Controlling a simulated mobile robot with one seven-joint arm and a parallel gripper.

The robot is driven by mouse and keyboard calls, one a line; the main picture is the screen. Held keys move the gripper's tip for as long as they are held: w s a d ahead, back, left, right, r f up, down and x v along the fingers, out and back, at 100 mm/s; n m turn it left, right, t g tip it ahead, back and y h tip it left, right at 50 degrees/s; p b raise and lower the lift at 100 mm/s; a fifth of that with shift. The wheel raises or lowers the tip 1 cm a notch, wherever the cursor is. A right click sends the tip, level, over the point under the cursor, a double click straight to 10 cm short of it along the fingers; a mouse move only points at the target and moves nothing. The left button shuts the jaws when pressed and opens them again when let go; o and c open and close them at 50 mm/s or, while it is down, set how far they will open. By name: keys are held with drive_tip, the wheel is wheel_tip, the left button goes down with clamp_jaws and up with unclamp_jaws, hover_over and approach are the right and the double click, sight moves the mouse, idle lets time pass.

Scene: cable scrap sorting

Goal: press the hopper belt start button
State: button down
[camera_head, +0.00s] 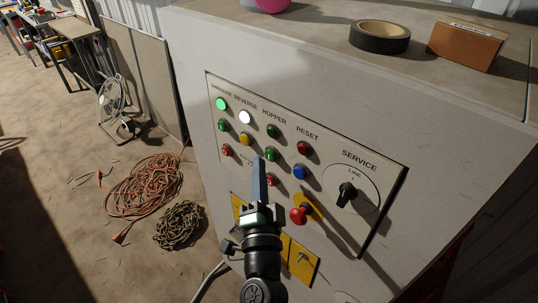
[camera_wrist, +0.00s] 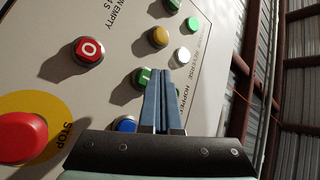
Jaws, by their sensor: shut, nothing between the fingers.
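The control panel (camera_head: 222,88) has a HOPPER column with a dark green lamp (camera_head: 273,131) on top, a green button (camera_head: 271,154) under it and a red button (camera_head: 271,180) at the bottom. My gripper (camera_head: 258,161) is shut and empty, its blue-grey fingertips just left of the green button in the head view. In the wrist view the shut fingertips (camera_wrist: 163,72) partly cover the green button (camera_wrist: 144,77). The red button marked O (camera_wrist: 89,50) is clear of them. I cannot tell whether the fingertips touch the button.
A blue button (camera_head: 299,172), a red stop knob (camera_head: 300,215) and a SERVICE rotary switch (camera_head: 347,195) are to the right. The yellow button (camera_head: 245,139) is to the left. Black tape (camera_head: 380,37) and a brown box (camera_head: 466,46) lie on the cabinet top. Orange cable (camera_head: 145,190) lies on the floor.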

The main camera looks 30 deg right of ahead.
drive_tip(key=shift+d, duration=0.1)
drive_tip(key=shift+w+d, duration=0.15)
drive_tip(key=shift+d, duration=0.15)
drive_tip(key=shift+w+d+b, duration=0.15)
drive_tip(key=shift+d+b, duration=0.2)
drive_tip(key=shift+d, duration=0.1)
idle(1.0)
drive_tip(key=shift+a, duration=0.1)
drive_tip(key=shift+s+a+p, duration=0.35)
drive_tip(key=shift+a+p, duration=0.15)
drive_tip(key=shift+a, duration=0.2)
drive_tip(key=shift+a, duration=0.1)
drive_tip(key=a+p, duration=0.1)
drive_tip(key=s+a, duration=0.1)
drive_tip(key=a, duration=0.1)
drive_tip(key=a+p, duration=0.1)
drive_tip(key=shift+s+a+p, duration=0.3)
drive_tip(key=shift+s+p, duration=0.05)
